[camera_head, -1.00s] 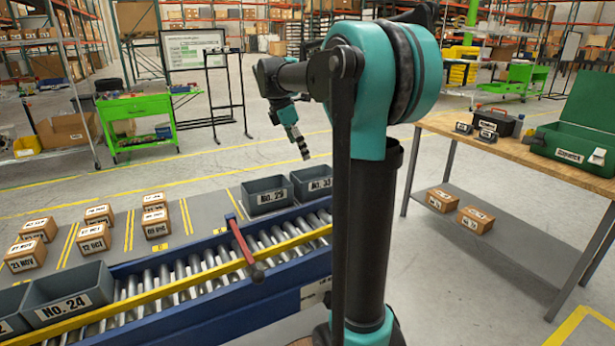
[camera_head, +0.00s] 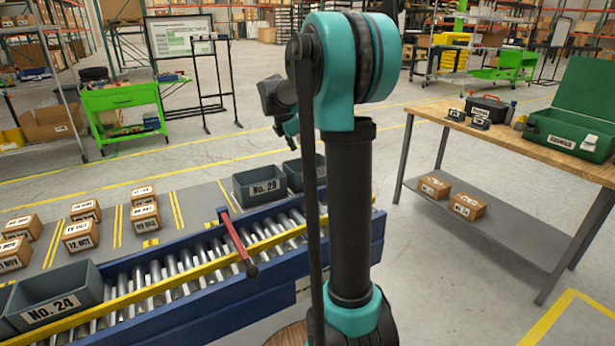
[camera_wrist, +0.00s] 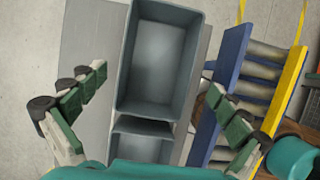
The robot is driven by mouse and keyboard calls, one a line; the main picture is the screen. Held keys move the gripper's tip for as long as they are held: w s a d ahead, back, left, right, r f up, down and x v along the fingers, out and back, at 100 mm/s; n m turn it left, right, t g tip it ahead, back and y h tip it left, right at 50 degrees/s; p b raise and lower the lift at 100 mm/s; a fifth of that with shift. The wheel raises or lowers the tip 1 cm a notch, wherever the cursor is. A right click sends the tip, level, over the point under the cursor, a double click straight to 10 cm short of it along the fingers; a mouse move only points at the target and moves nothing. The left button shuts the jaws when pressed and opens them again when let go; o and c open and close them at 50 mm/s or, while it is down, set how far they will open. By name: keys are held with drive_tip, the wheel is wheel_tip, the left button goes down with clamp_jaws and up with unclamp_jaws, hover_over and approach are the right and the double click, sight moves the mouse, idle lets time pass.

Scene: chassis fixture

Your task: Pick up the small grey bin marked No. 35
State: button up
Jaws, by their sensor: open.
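Two grey bins stand side by side at the far end of the roller conveyor in the head view. The left one (camera_head: 261,187) is marked No. 29. The right one (camera_head: 293,172) is partly hidden by my arm, and its label cannot be read now. In the wrist view one grey open bin (camera_wrist: 160,62) fills the middle and looks empty, with a second bin (camera_wrist: 143,146) below it. I cannot tell from this view which number each bears. My gripper (camera_wrist: 158,82) is open, with a finger on each side of the upper bin and nothing between them.
The roller conveyor (camera_head: 180,282) with blue and yellow rails and a red lever (camera_head: 238,243) runs beside the bins. A No. 24 bin (camera_head: 55,297) and several cartons stand at left. A wooden workbench (camera_head: 490,125) is at right, with open floor between.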

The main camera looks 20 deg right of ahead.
sight(308, 165)
drive_tip(key=shift+w+x, duration=0.2)
drive_tip(key=shift+x, duration=2.4)
drive_tip(key=shift+d, duration=0.1)
drive_tip(key=shift+c, duration=0.6)
drive_tip(key=c, duration=1)
drive_tip(key=shift+r, duration=0.15)
drive_tip(key=shift+c, duration=0.2)
